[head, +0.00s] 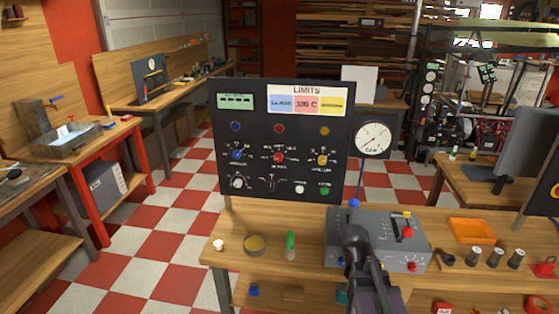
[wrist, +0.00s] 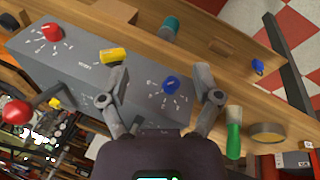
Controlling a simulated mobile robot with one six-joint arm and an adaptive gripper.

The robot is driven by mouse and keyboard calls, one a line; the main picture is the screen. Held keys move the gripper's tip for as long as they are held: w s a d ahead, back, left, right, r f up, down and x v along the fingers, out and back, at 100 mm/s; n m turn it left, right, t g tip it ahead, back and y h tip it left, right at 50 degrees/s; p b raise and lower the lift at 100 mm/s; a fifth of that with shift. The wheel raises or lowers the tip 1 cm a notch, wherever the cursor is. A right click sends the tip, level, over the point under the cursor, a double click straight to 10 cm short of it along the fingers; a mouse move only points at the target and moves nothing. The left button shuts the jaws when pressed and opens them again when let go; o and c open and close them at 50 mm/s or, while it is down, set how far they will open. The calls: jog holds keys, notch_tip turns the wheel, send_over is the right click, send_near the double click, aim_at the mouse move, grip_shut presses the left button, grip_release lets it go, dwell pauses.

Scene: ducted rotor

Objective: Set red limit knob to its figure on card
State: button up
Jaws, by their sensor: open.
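The black panel (head: 220,158) bears a LIMITS card (head: 331,104), whose red middle field reads about 106 C; the last digit is hard to read. A red knob (head: 278,157) with a dial scale sits mid-panel, between a blue and a yellow one; its setting is too small to read. Another red knob (head: 412,267) is on the front of the grey box (head: 345,225), and a red knob with tick marks shows in the wrist view (wrist: 47,31).
A round gauge (head: 371,139) stands right of the panel. The grey box has a red-ball lever (wrist: 17,112) and a yellow knob (wrist: 113,56). A green-handled item (head: 291,243) and a brass dish (head: 254,244) stand left. An orange tray (head: 471,231) lies right.

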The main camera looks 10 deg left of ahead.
jog(key=w+a+r+n+t+h, duration=0.2)
jog(key=w+r+n+t+h, duration=0.15)
jog(key=w+n, duration=0.45)
jog(key=n+t+y, duration=0.6)
jog(key=n+t, duration=0.6)
jog(key=n, duration=1.1)
send_near(278, 159)
jog(key=s, duration=0.4)
jog(key=shift+w+a+f, duration=0.1)
jog(key=shift+a+f, duration=0.05)
jog(key=shift+w, duration=0.15)
jog(key=w, duration=1.3)
jog(key=shift+w+d, duration=0.25)
jog(key=shift+d, duration=0.05)
